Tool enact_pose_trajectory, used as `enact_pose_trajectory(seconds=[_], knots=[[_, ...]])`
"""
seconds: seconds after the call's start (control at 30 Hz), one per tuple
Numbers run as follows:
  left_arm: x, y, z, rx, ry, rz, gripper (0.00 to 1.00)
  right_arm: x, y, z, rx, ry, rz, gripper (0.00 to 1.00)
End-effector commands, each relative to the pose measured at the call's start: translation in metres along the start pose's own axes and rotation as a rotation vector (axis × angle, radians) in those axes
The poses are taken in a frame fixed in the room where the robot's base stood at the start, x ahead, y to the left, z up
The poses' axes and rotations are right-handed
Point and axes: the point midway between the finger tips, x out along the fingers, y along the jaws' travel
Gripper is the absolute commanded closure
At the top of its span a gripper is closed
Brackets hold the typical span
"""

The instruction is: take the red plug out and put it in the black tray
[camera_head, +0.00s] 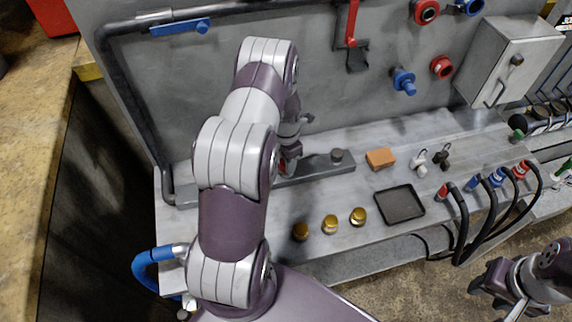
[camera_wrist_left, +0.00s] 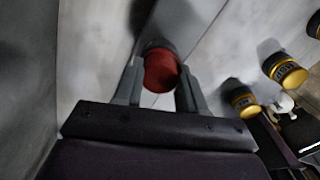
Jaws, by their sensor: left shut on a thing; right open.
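The red plug (camera_wrist_left: 160,73) is between the two fingers of my left gripper (camera_wrist_left: 159,86) in the left wrist view. In the head view my left gripper (camera_head: 288,158) is at the long grey bar on the bench, largely hidden by my own arm, with only a little red showing there. I cannot tell whether the plug is still seated. The black tray (camera_head: 399,204) lies flat and empty on the bench, to the right of the left gripper. My right gripper (camera_head: 507,290) is open and empty at the lower right, off the bench.
The grey bar (camera_head: 318,167) carries a dark knob (camera_head: 337,155). An orange block (camera_head: 380,158) lies behind the tray. Gold-topped caps (camera_head: 330,224) stand left of it. Black hoses with coloured ends (camera_head: 462,215) are at the right. A grey box (camera_head: 508,60) hangs on the wall.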

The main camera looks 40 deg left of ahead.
Motion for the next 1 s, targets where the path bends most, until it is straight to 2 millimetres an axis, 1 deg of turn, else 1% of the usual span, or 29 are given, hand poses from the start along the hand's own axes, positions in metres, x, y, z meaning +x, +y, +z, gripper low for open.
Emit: enact_pose_trajectory(seconds=[0.17,0.2,0.27,0.3,0.4,0.43,0.5,0.67,0.7,0.73,0.77,0.97,1.0], knots=[[0.0004,-0.0003,-0.0003,0.000,0.001,-0.001,0.96,0.0001,0.0000,0.0000,0.000,0.000,0.000,0.57],[0.0004,-0.0004,-0.0003,-0.022,0.001,-0.001,0.96,0.0000,0.0000,0.0000,0.000,0.000,0.000,0.57],[0.0003,-0.0003,-0.0003,-0.122,0.001,-0.001,0.96,0.0000,0.0000,0.0000,0.000,0.000,0.000,0.57],[0.0002,-0.0004,-0.0003,-0.210,0.001,-0.001,0.96,-0.0001,0.0000,0.0000,0.000,0.000,0.000,0.57],[0.0001,-0.0004,-0.0003,-0.386,0.001,-0.001,0.96,-0.0001,0.0000,0.0000,0.000,0.000,0.000,0.57],[0.0001,-0.0004,-0.0003,-0.417,0.001,-0.001,0.96,-0.0001,0.0000,0.0000,0.000,0.000,0.000,0.57],[0.0001,-0.0004,-0.0003,-0.448,0.001,-0.001,0.96,-0.0001,0.0000,0.0000,0.000,0.000,0.000,0.57],[0.0002,-0.0004,-0.0003,-0.447,0.001,-0.001,0.96,-0.0001,0.0000,0.0000,0.000,0.000,0.000,0.57],[0.0002,-0.0004,-0.0003,-0.447,0.001,-0.001,0.47,-0.0001,0.0000,0.0000,0.000,0.000,0.000,0.57],[0.0001,-0.0004,-0.0003,-0.447,0.001,-0.001,0.37,-0.0001,0.0000,0.0000,0.000,0.000,0.000,0.57],[0.0001,-0.0004,-0.0003,-0.446,0.001,-0.001,0.30,-0.0001,0.0000,0.0000,0.000,0.000,0.000,0.57],[0.0000,-0.0002,-0.0002,-0.445,0.001,0.000,0.30,-0.0002,0.0000,-0.0001,0.000,0.000,0.000,0.57],[0.0000,-0.0002,-0.0002,-0.445,0.001,0.000,0.34,-0.0001,0.0000,0.0000,0.000,0.000,0.000,0.57]])
